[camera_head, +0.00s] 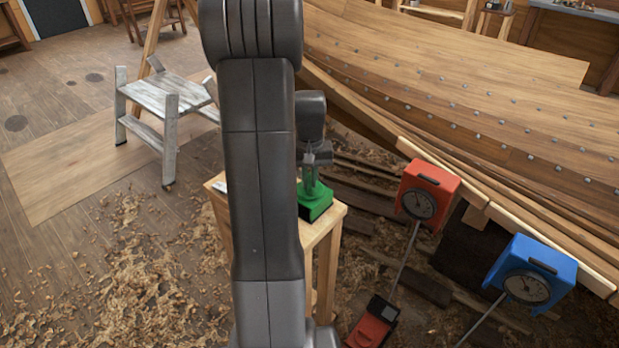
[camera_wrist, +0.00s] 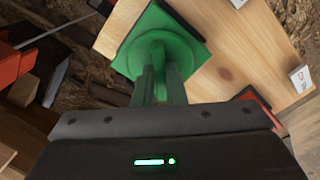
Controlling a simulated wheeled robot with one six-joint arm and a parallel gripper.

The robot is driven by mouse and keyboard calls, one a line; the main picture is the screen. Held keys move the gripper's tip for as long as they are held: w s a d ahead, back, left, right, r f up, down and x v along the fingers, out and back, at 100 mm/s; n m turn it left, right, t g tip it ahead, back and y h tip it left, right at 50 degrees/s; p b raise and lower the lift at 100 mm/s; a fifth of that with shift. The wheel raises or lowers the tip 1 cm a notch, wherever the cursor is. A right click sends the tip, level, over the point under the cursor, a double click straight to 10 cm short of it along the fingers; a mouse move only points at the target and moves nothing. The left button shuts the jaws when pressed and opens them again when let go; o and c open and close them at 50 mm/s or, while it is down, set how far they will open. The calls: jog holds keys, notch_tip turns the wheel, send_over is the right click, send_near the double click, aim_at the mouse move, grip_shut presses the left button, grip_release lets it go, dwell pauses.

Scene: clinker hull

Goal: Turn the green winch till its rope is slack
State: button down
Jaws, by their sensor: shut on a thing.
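The green winch (camera_head: 316,203) sits on a small wooden stand (camera_head: 334,225), partly hidden behind my arm. In the wrist view the winch (camera_wrist: 190,52) shows as a green square base with a green upright part rising toward me. My gripper (camera_head: 310,158) is above the winch, and in the wrist view my gripper (camera_wrist: 160,88) has its fingers shut on the winch's upright part. I cannot make out the winch's rope or whether it is taut.
A red dial box (camera_head: 428,193) and a blue dial box (camera_head: 531,275) stand by the hull (camera_head: 470,90) on the right. A red device (camera_head: 372,324) lies low in front. A grey step stool (camera_head: 165,100) stands at left on open floor with shavings.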

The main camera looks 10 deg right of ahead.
dwell(0.5)
jog(key=c, duration=1.5)
grip_release()
notch_tip(320, 180, up, 14)
jog(key=shift+f, duration=0.1)
notch_tip(320, 180, down, 14)
jog(key=shift+r, duration=0.1)
